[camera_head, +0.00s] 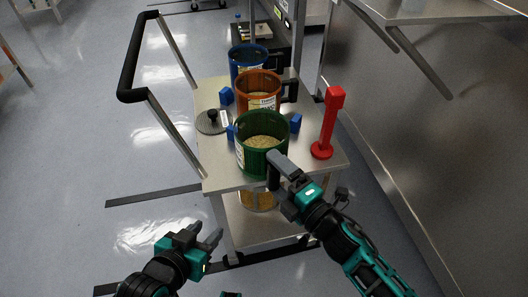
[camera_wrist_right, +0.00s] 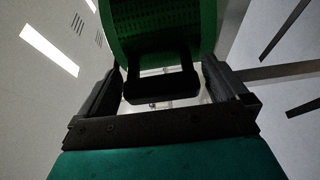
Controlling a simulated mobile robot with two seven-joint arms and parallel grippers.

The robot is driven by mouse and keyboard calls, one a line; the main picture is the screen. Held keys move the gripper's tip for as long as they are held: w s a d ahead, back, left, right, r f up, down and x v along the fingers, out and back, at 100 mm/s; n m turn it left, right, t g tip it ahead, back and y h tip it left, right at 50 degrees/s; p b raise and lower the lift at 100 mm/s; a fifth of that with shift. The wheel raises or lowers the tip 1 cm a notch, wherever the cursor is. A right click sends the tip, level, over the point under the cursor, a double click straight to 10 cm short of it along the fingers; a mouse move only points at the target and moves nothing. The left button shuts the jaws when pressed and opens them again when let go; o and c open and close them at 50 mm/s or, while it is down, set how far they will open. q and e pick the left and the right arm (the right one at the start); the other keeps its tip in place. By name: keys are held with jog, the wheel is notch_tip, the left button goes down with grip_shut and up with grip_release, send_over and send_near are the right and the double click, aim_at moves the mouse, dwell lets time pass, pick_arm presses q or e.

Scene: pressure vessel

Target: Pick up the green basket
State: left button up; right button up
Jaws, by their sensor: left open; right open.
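The green basket (camera_head: 248,157) stands upright on the near end of the cart's top shelf, filled with tan grains. My right gripper (camera_head: 276,167) is open at that handle. In the right wrist view, the green basket (camera_wrist_right: 160,30) fills the top, and its black handle (camera_wrist_right: 160,88) lies between the open fingers of my right gripper (camera_wrist_right: 168,90); I cannot tell whether they touch it. My left gripper (camera_head: 213,236) is open and empty, low in front of the cart on the left.
An orange basket (camera_head: 251,86) and a blue basket (camera_head: 240,65) stand in a row behind. A red post (camera_head: 329,120) stands to the right, small blue blocks (camera_head: 295,123) and a grey disc (camera_head: 210,123) lie around. The cart's black push handle (camera_head: 130,60) rises at left; a metal wall (camera_head: 430,130) is at right.

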jog(key=shift+r, duration=0.1)
jog(key=c, duration=1.3)
pick_arm(q)
jog(key=shift+a, duration=0.1)
pick_arm(e)
jog(key=shift+o, duration=0.2)
pick_arm(q)
jog(key=shift+r, duration=0.1)
pick_arm(e)
jog(key=shift+r, duration=0.1)
